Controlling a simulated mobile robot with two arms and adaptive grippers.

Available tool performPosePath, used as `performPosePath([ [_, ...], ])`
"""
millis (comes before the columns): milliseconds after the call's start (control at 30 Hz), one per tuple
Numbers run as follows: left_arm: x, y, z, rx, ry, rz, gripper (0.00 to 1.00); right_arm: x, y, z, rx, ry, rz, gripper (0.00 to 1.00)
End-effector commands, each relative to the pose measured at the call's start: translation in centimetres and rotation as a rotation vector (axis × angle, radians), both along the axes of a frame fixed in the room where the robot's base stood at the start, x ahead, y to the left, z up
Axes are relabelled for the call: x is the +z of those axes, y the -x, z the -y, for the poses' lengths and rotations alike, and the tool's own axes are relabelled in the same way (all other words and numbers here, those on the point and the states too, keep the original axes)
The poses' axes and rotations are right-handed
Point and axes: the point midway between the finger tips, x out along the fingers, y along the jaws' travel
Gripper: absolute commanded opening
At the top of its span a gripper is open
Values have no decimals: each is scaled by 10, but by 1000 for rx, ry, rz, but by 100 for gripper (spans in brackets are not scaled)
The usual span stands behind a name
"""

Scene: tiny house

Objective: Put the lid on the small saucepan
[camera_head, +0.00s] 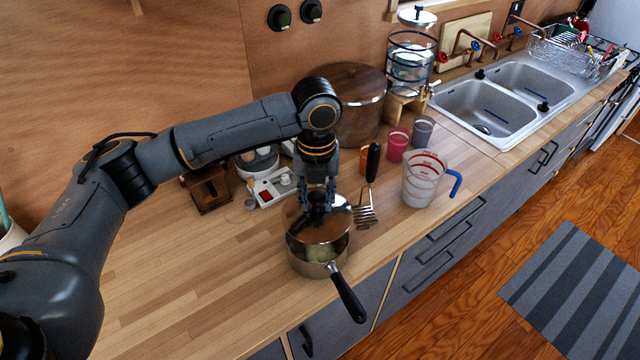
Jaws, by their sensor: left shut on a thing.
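The small saucepan (318,268) stands on the wooden counter near its front edge. Its black handle (347,297) points toward the front right, past the counter edge. My left gripper (318,207) points down and is shut on the knob of the shiny metal lid (325,231). The lid is over the back part of the saucepan. The front part of the pan's inside shows below the lid's front edge, so the lid does not look seated on the rim. The exact gap between them is hard to tell. My right gripper is not in view.
A masher-like utensil with a black handle (373,162) is just right of the lid. A measuring jug (424,180), coloured cups (398,145) and a large wooden-looking pot (358,100) stand behind and right. A power strip (271,188) lies behind left. The left counter (200,270) is clear.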

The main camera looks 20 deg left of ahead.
Motion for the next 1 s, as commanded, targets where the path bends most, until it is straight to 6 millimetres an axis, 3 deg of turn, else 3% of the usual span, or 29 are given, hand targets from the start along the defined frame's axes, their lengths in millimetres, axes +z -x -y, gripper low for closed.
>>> performPosePath([
  [267,-7,-1,0,-36,0,1,0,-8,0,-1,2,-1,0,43],
  [800,-50,-1,0,-34,-1,0,0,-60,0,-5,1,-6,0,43],
  [1000,-62,-1,0,-34,0,-1,0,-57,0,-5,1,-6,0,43],
])
